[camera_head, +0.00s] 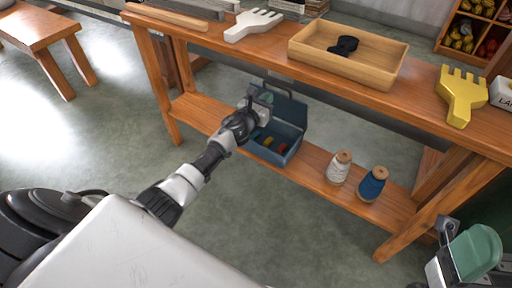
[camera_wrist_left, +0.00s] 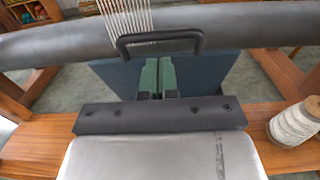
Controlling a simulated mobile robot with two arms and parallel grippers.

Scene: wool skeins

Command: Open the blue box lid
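The blue box (camera_head: 277,146) stands on the lower shelf with its lid (camera_head: 289,108) raised at the back. Its interior shows, with small coloured skeins inside. A dark handle (camera_head: 278,87) shows at the lid's upper edge; the left wrist view shows a black handle (camera_wrist_left: 160,42) just beyond the fingers. My left gripper (camera_head: 262,105) is at the left part of the raised lid. In the left wrist view its green-padded fingers (camera_wrist_left: 159,78) are close together before blue panels, with nothing visible between them. Contact with the lid is unclear. My right gripper (camera_head: 468,252) is at the lower right, away from the box.
A white spool (camera_head: 339,167) and a blue spool (camera_head: 372,184) stand on the shelf right of the box. Above, the tabletop holds a wooden tray (camera_head: 374,67), a white comb (camera_head: 254,24) and a yellow comb (camera_head: 461,95). The tabletop edge overhangs behind the lid.

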